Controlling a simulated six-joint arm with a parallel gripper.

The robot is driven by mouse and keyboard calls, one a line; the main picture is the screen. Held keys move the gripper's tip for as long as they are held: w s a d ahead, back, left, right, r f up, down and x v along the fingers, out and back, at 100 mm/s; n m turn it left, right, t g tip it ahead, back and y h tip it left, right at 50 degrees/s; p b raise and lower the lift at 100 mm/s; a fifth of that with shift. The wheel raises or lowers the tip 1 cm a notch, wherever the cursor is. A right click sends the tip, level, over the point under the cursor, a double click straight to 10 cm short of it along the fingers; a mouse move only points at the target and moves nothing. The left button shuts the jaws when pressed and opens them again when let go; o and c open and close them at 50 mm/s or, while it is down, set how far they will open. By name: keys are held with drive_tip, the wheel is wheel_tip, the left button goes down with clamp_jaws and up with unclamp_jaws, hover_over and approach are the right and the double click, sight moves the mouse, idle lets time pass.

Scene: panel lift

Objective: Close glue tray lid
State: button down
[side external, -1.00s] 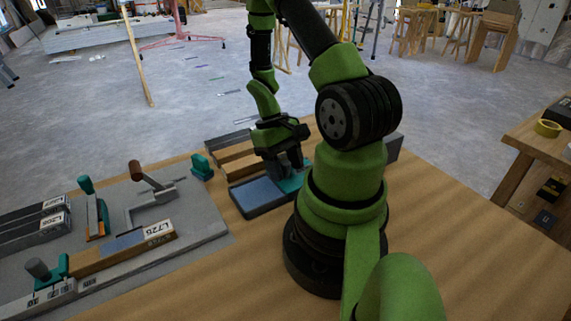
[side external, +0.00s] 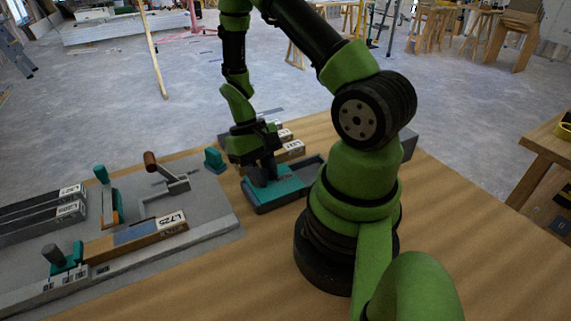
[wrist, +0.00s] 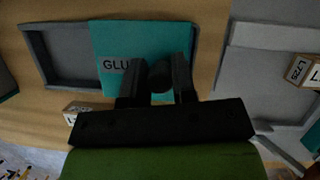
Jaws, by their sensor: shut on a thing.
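The glue tray (side external: 260,208) is a dark shallow tray on the wooden bench, left of my arm's base. Its teal lid (side external: 285,190) lies over the tray's left part in the side view and hides the blue glue area. The right part of the tray is uncovered and looks dark and empty. In the wrist view the lid (wrist: 120,35) bears letters starting "GLU", partly hidden by my fingers, and the tray (wrist: 68,87) shows to its left. My gripper (side external: 262,172) is shut on the lid's small dark handle, which shows between the fingers (wrist: 158,78).
A grey fixture board (side external: 215,215) with a toggle clamp (side external: 165,175) and a wooden piece labelled L725 (side external: 135,238) lies to the left. Labelled blocks (side external: 290,150) lie just behind the tray. A small teal block (side external: 215,160) stands near the board's back corner. The bench front is clear.

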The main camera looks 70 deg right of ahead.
drive_tip(key=shift+w+a, duration=0.6)
drive_tip(key=shift+w, duration=0.1)
drive_tip(key=c, duration=0.9)
unclamp_jaws()
drive_tip(key=v, duration=1)
drive_tip(key=shift+s, duration=0.1)
drive_tip(key=shift+r, duration=0.1)
drive_tip(key=a+r+n+t+h, duration=0.15)
drive_tip(key=a+r+t, duration=0.35)
drive_tip(key=r, duration=0.5)
drive_tip(key=s+a+r+t, duration=0.3)
drive_tip(key=s+a+r, duration=0.1)
drive_tip(key=s+a+r+n+t+y, duration=0.1)
drive_tip(key=s+a+r+t, duration=0.2)
drive_tip(key=s, duration=0.1)
drive_tip(key=shift+a+r, duration=0.35)
drive_tip(key=shift+r, duration=0.05)
